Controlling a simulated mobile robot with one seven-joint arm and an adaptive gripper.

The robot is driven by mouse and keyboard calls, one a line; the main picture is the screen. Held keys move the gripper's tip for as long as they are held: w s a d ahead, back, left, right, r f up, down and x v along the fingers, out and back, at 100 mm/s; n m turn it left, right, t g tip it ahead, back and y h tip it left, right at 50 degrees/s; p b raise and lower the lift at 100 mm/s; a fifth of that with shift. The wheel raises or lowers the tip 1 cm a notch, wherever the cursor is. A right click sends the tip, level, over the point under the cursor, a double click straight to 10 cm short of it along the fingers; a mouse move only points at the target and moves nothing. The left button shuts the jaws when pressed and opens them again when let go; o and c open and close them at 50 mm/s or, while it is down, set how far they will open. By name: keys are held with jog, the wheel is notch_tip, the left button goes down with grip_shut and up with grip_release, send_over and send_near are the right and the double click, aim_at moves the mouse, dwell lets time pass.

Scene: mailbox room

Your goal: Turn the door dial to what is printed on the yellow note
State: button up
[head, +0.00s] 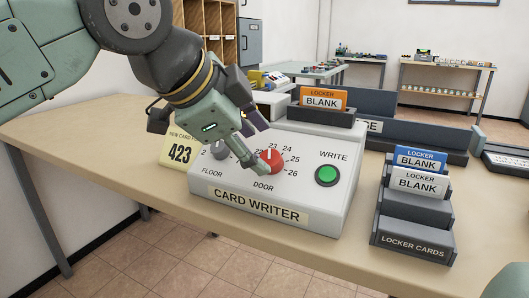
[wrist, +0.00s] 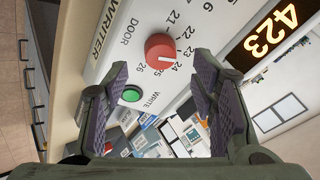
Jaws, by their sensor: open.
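The yellow note (head: 179,149) stands left of the card writer and reads 423 under small print. The red door dial (head: 268,161) is on the card writer (head: 330,210). Its white mark points up, at about 23. In the wrist view the red dial (wrist: 160,50) lies just beyond and between my fingertips, with its mark toward about 23. My gripper (head: 257,155) is open at the dial; its fingers also show apart in the wrist view (wrist: 162,72). I cannot tell whether they touch the dial. A dark display (wrist: 264,35) shows 423 in orange.
The grey floor dial (head: 220,150) is just left, partly behind my gripper. The green write button (head: 327,175) is to the right. A locker card rack (head: 412,238) with blue and white cards stands further right.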

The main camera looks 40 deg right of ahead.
jog(key=v, duration=0.7)
jog(key=shift+a, duration=0.15)
jog(key=shift+r, duration=0.1)
